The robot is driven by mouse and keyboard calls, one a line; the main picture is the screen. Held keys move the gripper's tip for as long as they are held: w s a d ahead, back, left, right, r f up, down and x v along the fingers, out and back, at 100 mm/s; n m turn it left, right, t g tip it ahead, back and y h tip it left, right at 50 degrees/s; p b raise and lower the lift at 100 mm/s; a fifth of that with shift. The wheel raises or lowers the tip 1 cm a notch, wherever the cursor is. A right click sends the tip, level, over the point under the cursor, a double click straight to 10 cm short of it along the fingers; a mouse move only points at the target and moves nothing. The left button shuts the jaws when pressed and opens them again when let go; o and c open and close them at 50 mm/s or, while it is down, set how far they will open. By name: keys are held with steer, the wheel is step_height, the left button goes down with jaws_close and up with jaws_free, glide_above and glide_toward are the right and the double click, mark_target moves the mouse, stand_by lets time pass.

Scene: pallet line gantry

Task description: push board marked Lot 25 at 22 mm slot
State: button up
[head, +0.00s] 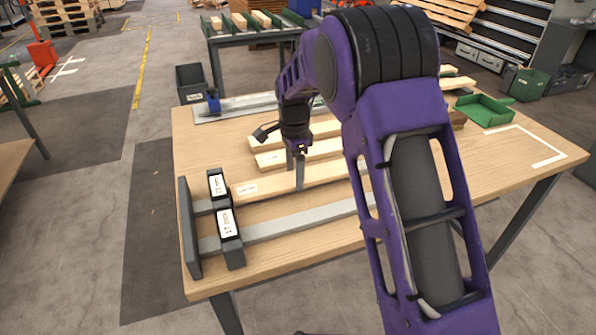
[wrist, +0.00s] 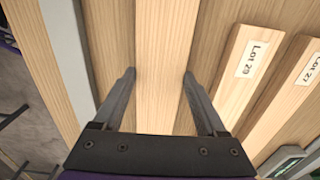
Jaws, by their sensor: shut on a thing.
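My gripper (head: 299,172) is shut on a pale wooden board (head: 330,172), with one finger on each side of it. The wrist view shows the fingers (wrist: 159,76) straddling this board (wrist: 160,45). It lies flat on the table, and its white label is too small to read. Its left end is close to the upper black slot block (head: 218,186); I cannot tell if they touch. A lower black slot block (head: 229,235) stands in front. Both blocks carry small labels I cannot read surely. Boards marked Lot 29 (wrist: 230,85) and Lot 27 (wrist: 285,100) lie alongside.
A grey metal rail (head: 300,220) runs along the table's (head: 290,262) near side, and a dark upright plate (head: 188,225) stands at the left end. A green tray (head: 485,112) is at the back right. A blue-handled tool (head: 213,101) stands at the back left.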

mark_target(306, 175)
steer(key=shift+s+a+f+p, duration=0.1)
steer(key=shift+s+a, duration=0.3)
steer(key=shift+a, duration=0.5)
steer(key=shift+s+a+f+p, duration=0.15)
steer(key=shift+s+a, duration=0.3)
steer(key=shift+a, duration=0.5)
steer(key=shift+s+a+r+p, duration=0.1)
steer(key=shift+s+a, duration=0.3)
steer(key=shift+a, duration=0.5)
steer(key=shift+w+d, duration=0.1)
steer(key=shift+d, duration=0.05)
steer(key=shift+w+d+p, duration=0.15)
steer(key=shift+w+d, duration=0.4)
steer(key=shift+d, duration=0.8)
steer(key=shift+w+d+p, duration=0.1)
steer(key=shift+w+d, duration=0.5)
steer(key=shift+d, duration=0.8)
steer(key=shift+w+d+p, duration=0.15)
steer(key=shift+w+d, duration=0.4)
steer(key=shift+d, duration=0.8)
steer(key=o, duration=1.4)
steer(key=shift+a, duration=0.1)
step_height(306, 175, up, 18)
steer(key=shift+f+p, duration=0.25)
steer(key=shift+p, duration=0.8)
